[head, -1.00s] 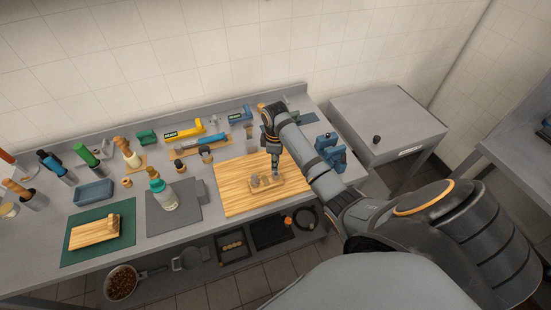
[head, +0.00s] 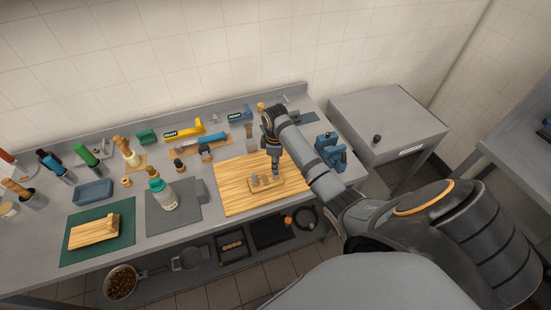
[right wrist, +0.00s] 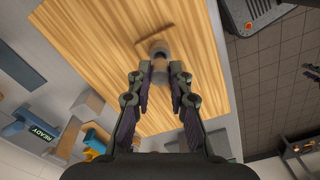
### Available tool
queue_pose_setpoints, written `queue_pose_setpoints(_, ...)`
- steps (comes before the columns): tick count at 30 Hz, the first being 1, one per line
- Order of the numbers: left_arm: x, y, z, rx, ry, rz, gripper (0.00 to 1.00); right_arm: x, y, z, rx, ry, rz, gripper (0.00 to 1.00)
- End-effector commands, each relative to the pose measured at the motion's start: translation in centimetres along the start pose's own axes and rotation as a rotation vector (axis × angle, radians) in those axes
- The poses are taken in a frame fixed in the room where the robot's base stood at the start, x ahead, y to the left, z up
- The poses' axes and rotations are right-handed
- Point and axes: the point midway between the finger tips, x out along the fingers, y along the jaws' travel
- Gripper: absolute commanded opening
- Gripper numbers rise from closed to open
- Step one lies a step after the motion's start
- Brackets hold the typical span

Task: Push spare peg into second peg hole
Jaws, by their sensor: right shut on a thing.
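A small wooden block (head: 266,188) lies on the large wooden board, with short grey pegs (head: 255,180) standing in it. My right gripper (head: 275,172) points down at the block's right part, close above it. In the right wrist view, my right gripper (right wrist: 160,74) is shut on a small grey peg between its fingertips. Another grey peg end (right wrist: 159,49) shows just beyond, on the block (right wrist: 172,34). The fingers hide much of the held peg, and I cannot tell whether its lower end is inside a hole. My left gripper is not in view.
The large wooden board (head: 235,190) has free room left of the block. A blue clamp-like tool (head: 331,151) stands right of my arm. A teal-topped bottle (head: 162,191) and several tools stand to the left. A lower shelf holds a black tray (head: 232,245).

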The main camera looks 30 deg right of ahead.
Motion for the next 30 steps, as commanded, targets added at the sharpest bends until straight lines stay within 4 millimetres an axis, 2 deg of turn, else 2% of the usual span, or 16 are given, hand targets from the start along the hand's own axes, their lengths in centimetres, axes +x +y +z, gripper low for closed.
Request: queue_pose_setpoints(30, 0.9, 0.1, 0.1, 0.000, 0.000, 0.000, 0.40, 2.6, 0.0, 0.0, 0.000, 0.000, -0.001, 0.00)
